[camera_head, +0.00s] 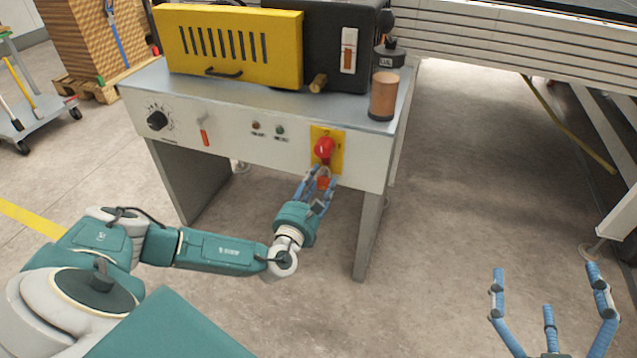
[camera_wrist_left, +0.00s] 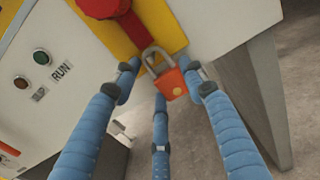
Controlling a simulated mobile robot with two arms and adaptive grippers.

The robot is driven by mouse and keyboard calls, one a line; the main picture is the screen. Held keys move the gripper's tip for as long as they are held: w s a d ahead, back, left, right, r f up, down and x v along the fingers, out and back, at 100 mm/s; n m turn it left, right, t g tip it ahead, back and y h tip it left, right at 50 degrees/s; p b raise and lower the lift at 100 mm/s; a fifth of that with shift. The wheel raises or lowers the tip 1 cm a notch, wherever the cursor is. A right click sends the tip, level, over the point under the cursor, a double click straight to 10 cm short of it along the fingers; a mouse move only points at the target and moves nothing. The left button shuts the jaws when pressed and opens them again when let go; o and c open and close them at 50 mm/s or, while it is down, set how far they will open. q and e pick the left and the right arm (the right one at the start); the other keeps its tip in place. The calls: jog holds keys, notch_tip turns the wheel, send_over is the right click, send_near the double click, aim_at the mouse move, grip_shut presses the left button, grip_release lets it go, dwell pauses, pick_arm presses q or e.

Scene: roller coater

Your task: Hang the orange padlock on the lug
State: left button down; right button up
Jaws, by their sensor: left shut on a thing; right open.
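The orange padlock (camera_wrist_left: 172,85) has a grey shackle and a small round yellowish spot on its body. My left gripper (camera_head: 319,180) is shut on it, with blue fingers on either side in the left wrist view (camera_wrist_left: 162,85). The padlock (camera_head: 323,183) is partly hidden by the fingers in the head view. Its shackle is just below the red switch (camera_head: 324,150) on the yellow plate (camera_head: 337,160). The lug is not clearly visible; I cannot tell whether the shackle touches it. My right gripper (camera_head: 548,290) is open and empty over the floor at lower right.
The switch plate is on the front of a white machine panel (camera_head: 230,145) with a dial, lever and buttons. A copper-coloured cylinder (camera_head: 383,96) stands on its right end. A table leg (camera_head: 369,235) is close right of my left gripper. Floor around my right gripper is clear.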

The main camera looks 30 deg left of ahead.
jog(key=shift+s+f, duration=0.1)
jog(key=shift+f, duration=0.15)
pick_arm(q)
jog(key=c, duration=0.9)
grip_release()
pick_arm(e)
jog(key=shift+d, duration=0.1)
